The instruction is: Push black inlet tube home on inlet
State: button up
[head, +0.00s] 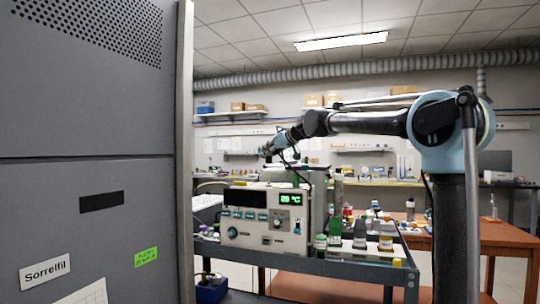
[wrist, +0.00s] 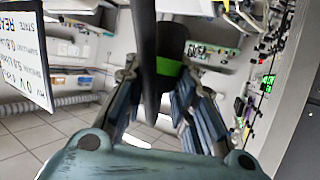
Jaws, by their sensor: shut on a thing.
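My gripper (wrist: 158,84) shows in the wrist view with its two blue-grey padded fingers on either side of a dark piece with a bright green band (wrist: 165,70). The black tube (wrist: 147,45) runs down the middle of this view in front of that piece. I cannot tell exactly where the fingers touch it. In the head view my gripper (head: 274,150) is small, above the back of a pale instrument (head: 240,228) with a green 20 °C display. The inlet and the tube's end cannot be made out, so I cannot tell whether they touch.
A large grey cabinet (head: 90,190) labelled Sorrelfil fills the left of the head view. The instrument stands on a grey cart (head: 330,262) with several bottles beside it. A brown table (head: 475,235) is at the right. A screen (wrist: 22,50) is at the left of the wrist view.

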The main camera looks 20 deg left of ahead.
jog(key=shift+s+d, duration=0.1)
jog(key=shift+f, duration=2.9)
jog(key=shift+s, duration=0.15)
jog(key=shift+f, duration=1.7)
jog(key=o, duration=1.1)
jog(key=shift+o, duration=0.2)
jog(key=v, duration=1.1)
jog(key=shift+d, duration=0.4)
jog(key=shift+s, duration=0.15)
